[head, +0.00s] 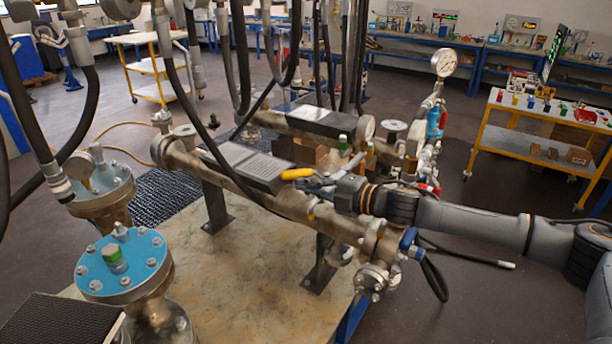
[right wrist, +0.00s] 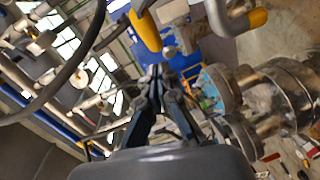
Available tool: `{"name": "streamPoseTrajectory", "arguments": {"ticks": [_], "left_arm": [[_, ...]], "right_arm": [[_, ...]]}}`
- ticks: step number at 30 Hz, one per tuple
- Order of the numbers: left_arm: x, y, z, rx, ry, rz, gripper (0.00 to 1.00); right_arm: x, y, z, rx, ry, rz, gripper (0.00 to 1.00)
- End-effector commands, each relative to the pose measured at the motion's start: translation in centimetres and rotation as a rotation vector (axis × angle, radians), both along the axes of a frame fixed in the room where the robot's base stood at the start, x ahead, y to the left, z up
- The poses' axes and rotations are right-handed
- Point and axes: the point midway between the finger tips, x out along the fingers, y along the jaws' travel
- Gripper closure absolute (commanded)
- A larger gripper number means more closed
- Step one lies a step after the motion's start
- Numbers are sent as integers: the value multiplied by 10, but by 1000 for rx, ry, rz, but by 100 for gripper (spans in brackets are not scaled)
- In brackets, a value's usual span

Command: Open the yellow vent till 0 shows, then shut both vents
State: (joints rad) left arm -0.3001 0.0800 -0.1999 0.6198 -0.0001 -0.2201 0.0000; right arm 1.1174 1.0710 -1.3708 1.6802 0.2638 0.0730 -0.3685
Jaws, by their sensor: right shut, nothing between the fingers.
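The yellow vent handle (head: 297,173) sits on the long flanged pipe vessel in the head view. A yellow lever also shows at the top of the right wrist view (right wrist: 146,30). My right gripper (head: 313,184) reaches in from the right, its tips close to the yellow handle; I cannot tell whether they touch it. In the right wrist view its fingers (right wrist: 158,70) are together and hold nothing, with the yellow lever beyond them. A second vent is not clearly identifiable. A round gauge (head: 443,63) stands behind my right arm; its reading is too small to tell. My left gripper is not in view.
Dark hoses (head: 240,60) hang over the pipework. Valves with red and blue parts (head: 433,122) crowd behind my right wrist. A yellow trolley (head: 480,140) stands at right.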

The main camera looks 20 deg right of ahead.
Motion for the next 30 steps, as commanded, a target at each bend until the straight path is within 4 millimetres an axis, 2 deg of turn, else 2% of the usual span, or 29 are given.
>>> {"name": "streamPoseTrajectory", "arguments": {"ticks": [3, 9, 22, 30], "left_arm": [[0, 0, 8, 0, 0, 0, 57], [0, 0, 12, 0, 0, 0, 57], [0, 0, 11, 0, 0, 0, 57], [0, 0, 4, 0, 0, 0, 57]], "right_arm": [[14, -2, 0, 0, -1, -1, 100], [25, -4, -4, -1, -2, -1, 100], [27, -4, -5, 0, -2, -2, 100], [31, 2, -6, 1, -2, -42, 100]]}}
